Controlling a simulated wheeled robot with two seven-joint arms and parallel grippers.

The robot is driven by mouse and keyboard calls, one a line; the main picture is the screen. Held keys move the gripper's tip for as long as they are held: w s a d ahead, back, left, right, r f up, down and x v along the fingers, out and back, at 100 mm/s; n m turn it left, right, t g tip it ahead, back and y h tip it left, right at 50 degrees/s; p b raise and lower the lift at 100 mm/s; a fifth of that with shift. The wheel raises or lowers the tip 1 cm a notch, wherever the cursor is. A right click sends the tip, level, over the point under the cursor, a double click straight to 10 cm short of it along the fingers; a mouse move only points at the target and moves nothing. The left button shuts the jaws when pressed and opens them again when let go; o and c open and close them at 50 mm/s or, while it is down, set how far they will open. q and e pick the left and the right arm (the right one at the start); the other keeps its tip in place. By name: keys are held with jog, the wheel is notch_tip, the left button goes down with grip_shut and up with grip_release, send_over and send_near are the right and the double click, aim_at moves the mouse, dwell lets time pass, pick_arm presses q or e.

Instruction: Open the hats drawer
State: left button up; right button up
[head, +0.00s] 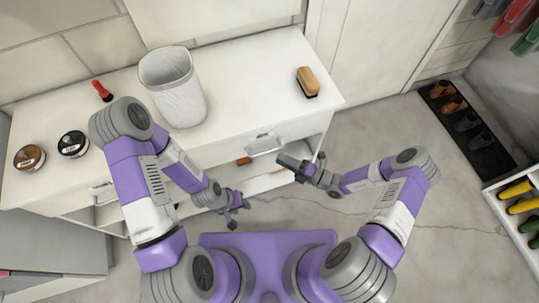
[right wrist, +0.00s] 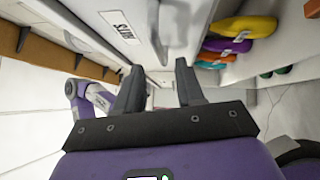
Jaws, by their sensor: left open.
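The white hats drawer (head: 285,133) is in the front of the white bench, at its right part, and looks shut. Its metal handle (head: 264,150) shows in the head view. In the right wrist view, its upside-down label reads HATS (right wrist: 118,20), and the handle (right wrist: 160,38) is ahead of the fingers. My right gripper (head: 300,163) is open just in front of the drawer, right of the handle in the head view; its two fingers (right wrist: 160,88) are apart with nothing seen between them. My left gripper (head: 238,207) is open and empty, lower left of the drawer.
On the bench top (head: 240,85) stand a white basket (head: 178,95), a brush (head: 307,81), a red-handled tool (head: 102,91) and two round tins. Coloured items (right wrist: 235,30) lie on a shelf beneath the drawer. A shoe mat (head: 480,150) lies right; the floor between is clear.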

jog(key=b+x, duration=0.1)
jog(key=x, duration=0.5)
jog(key=shift+s, duration=0.1)
grip_shut()
